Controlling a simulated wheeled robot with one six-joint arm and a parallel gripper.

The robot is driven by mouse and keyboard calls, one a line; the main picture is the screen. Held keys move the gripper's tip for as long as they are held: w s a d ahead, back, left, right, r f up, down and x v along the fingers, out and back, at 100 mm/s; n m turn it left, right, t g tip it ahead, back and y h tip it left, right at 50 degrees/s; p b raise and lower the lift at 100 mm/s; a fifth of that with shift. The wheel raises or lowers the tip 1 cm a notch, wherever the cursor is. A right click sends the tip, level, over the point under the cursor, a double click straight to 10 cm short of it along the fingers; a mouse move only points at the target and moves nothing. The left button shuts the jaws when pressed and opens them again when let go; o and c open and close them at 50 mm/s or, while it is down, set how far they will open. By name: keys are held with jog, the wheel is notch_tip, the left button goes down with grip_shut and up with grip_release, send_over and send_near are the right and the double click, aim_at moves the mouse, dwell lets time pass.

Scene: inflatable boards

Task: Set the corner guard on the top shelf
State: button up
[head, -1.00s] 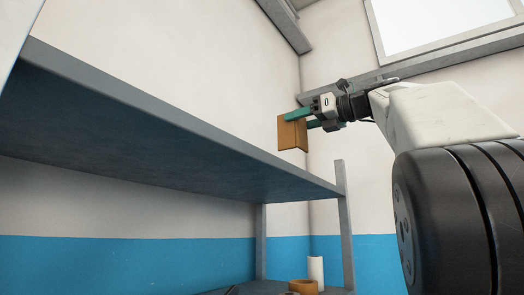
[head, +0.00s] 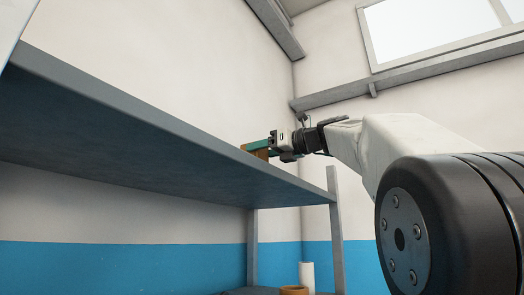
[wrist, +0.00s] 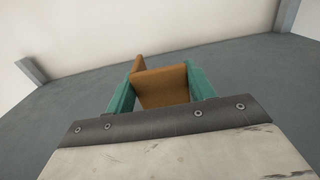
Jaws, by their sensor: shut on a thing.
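The corner guard (wrist: 162,86) is an orange-brown angled piece between the two green fingers of my gripper (wrist: 161,92) in the wrist view. My gripper is shut on it. In the head view my gripper (head: 258,148) is over the far right part of the top shelf (head: 130,125). Only a small part of the corner guard (head: 262,153) shows there above the shelf's front edge. The edge hides its lower part, so I cannot tell whether it touches the shelf. In the wrist view the grey shelf surface (wrist: 65,113) lies around and below the guard.
A shelf post (head: 336,215) rises past the top shelf at its right end. A white cylinder (head: 307,275) and an orange-brown ring-like thing (head: 293,290) stand on the lower level. The visible top shelf surface around the guard is clear.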

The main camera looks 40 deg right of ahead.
jog(key=o, duration=1)
jog(key=shift+f, duration=0.15)
jog(key=shift+s+d, duration=0.15)
jog(key=shift+s, duration=0.2)
jog(key=v, duration=1.1)
jog(key=shift+s, duration=0.2)
